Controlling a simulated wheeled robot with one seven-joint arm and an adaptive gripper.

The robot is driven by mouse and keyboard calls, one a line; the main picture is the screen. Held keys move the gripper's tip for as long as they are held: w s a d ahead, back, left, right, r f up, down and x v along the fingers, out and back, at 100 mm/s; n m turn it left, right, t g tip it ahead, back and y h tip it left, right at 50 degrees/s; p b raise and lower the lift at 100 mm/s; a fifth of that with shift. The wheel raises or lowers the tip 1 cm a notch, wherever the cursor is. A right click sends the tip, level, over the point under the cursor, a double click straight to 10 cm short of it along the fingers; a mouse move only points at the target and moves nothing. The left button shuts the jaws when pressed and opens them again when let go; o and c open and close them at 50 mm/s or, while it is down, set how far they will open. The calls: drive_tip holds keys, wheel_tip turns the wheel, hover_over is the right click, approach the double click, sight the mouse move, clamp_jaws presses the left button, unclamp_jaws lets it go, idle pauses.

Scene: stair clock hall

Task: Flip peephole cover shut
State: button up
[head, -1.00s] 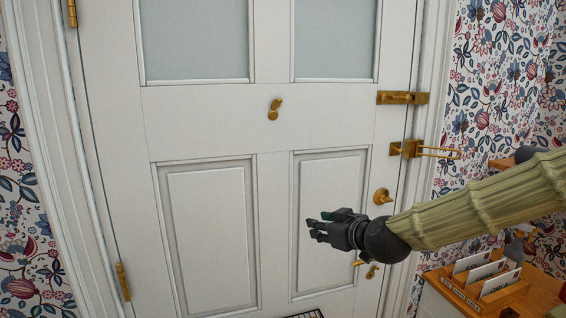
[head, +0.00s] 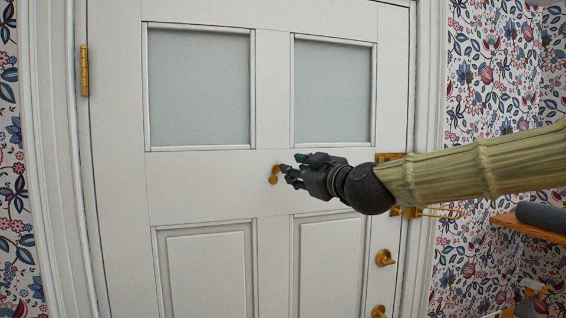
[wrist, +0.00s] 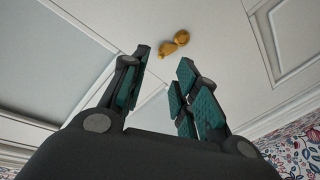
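The brass peephole (head: 273,175) with its small cover sits in the middle of the white door (head: 200,190), below the two glass panes. In the head view the cover appears swung up and to the right of the round part, partly close to my fingertips. In the wrist view the brass peephole cover (wrist: 174,44) shows whole, beyond the fingertips and between them. My gripper (head: 290,170) is just right of it in the head view, with its fingers apart and nothing between them. In the wrist view my gripper (wrist: 160,75) shows a clear gap. I see no contact with the cover.
A brass latch (head: 390,157), a looped door guard (head: 430,212) and a round lock (head: 384,258) line the door's right side, partly behind my arm. A wooden shelf (head: 530,228) with a dark roll is at right. The door's left is clear.

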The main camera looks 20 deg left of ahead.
sight(277, 170)
drive_tip(key=p+x, duration=0.2)
drive_tip(key=x, duration=0.4)
drive_tip(key=shift+a, duration=0.2)
drive_tip(key=shift+w+f, duration=0.1)
drive_tip(key=shift+c, duration=0.3)
